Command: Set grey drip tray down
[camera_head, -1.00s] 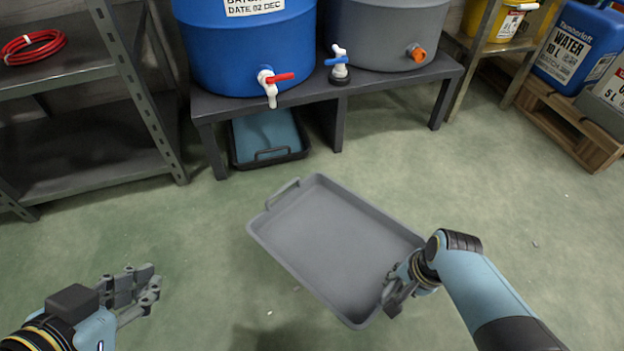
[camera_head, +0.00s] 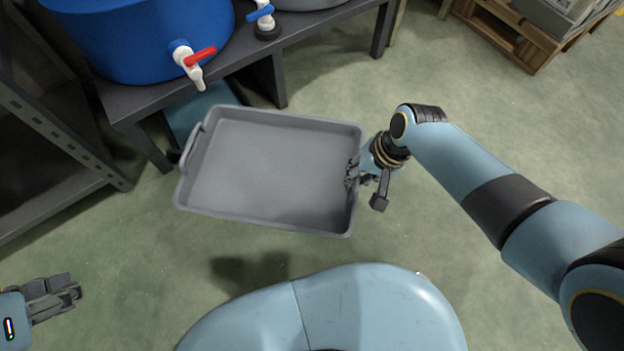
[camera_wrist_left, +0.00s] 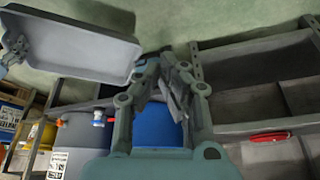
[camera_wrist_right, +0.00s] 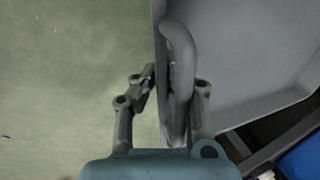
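The grey drip tray (camera_head: 270,170) is a shallow rectangular pan, roughly level and above the floor, with its shadow apart below it. It is in front of the bench in the head view and covers part of the area under it. My right gripper (camera_head: 358,172) is shut on the handle at the tray's right end; the right wrist view shows the handle (camera_wrist_right: 178,75) between the fingers. The opposite handle (camera_head: 190,148) is free. My left gripper (camera_head: 60,297) is empty, its fingers nearly together, at lower left; the tray also shows in the left wrist view (camera_wrist_left: 75,45).
A dark bench (camera_head: 315,45) carries a blue barrel (camera_head: 140,40) with a red-handled tap (camera_head: 195,62) just beyond the tray. A blue tray (camera_head: 200,105) shows partly underneath. Metal shelving (camera_head: 50,150) stands left; a wooden pallet (camera_head: 510,40) is back right. Green floor right is clear.

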